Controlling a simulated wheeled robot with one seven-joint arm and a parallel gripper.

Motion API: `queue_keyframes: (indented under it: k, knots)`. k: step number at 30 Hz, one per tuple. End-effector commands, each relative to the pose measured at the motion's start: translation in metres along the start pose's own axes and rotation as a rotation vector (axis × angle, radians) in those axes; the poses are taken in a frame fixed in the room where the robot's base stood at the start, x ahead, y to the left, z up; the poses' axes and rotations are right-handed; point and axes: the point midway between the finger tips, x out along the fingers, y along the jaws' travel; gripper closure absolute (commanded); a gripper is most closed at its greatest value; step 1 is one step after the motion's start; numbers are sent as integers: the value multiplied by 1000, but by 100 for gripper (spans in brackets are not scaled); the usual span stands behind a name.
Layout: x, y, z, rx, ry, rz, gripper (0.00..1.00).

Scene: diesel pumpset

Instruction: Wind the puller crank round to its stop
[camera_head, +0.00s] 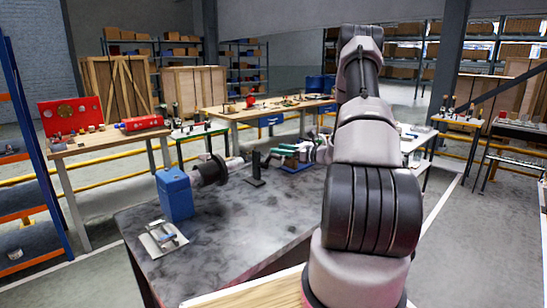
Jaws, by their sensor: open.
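A puller assembly stands on the dark mottled bench (215,235). A blue block (175,194) carries a horizontal shaft with a black disc (209,171) on it. To its right a small dark upright on a flat foot, which looks like the crank or its stand (256,168), rises from the bench. My arm reaches over the bench from the lower right. My gripper (272,152) points left, with teal fingers apart, close to the right of the dark upright. I cannot tell whether they touch the crank handle. My arm hides part of the bench's right side.
A small plate with a metal part (162,238) lies at the bench's front left. A blue item (297,166) sits behind, near my gripper. Wooden work tables (105,140) with parts stand beyond yellow rails. The bench's middle is clear.

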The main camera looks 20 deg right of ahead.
Motion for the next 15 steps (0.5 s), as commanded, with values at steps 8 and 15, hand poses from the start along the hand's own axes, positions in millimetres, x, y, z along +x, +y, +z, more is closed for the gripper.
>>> queue_keyframes:
  k: [8,15]
  knots:
    - [-33,-58,-76,158,-67,-234,39]
    - [-15,-65,-79,164,-72,-245,39]
